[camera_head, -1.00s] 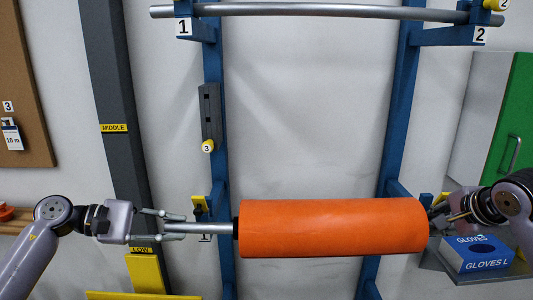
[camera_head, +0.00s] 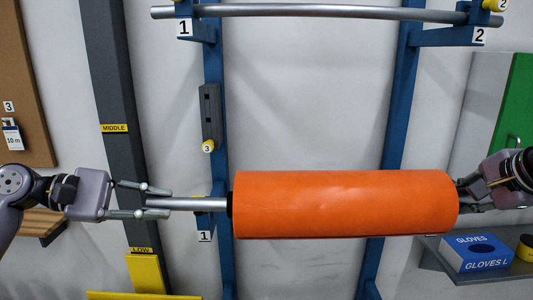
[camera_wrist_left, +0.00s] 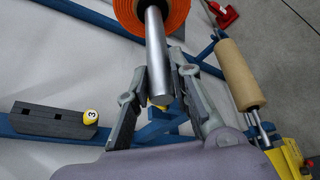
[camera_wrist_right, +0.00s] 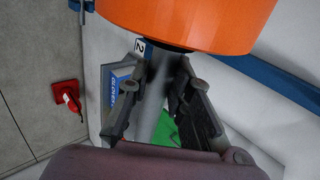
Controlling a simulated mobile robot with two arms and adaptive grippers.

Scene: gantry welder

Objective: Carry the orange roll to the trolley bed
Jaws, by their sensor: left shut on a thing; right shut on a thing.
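The orange roll (camera_head: 345,204) is held level between my two arms in the head view, in front of the blue rack. A grey metal shaft (camera_head: 188,203) sticks out of its ends. My left gripper (camera_head: 150,200) is shut on the shaft's left end; the left wrist view shows the shaft (camera_wrist_left: 158,60) between the fingers. My right gripper (camera_head: 470,194) is shut on the shaft's right end, partly hidden by the roll; the right wrist view shows the shaft (camera_wrist_right: 160,85) between the fingers. The trolley bed cannot be made out.
The blue rack (camera_head: 399,100) stands behind, with a bare bar (camera_head: 320,12) across its upper hooks. A glove box (camera_head: 476,253) sits on a shelf at right. A dark post (camera_head: 115,110) stands at left. A brown roll (camera_wrist_left: 238,75) shows in the left wrist view.

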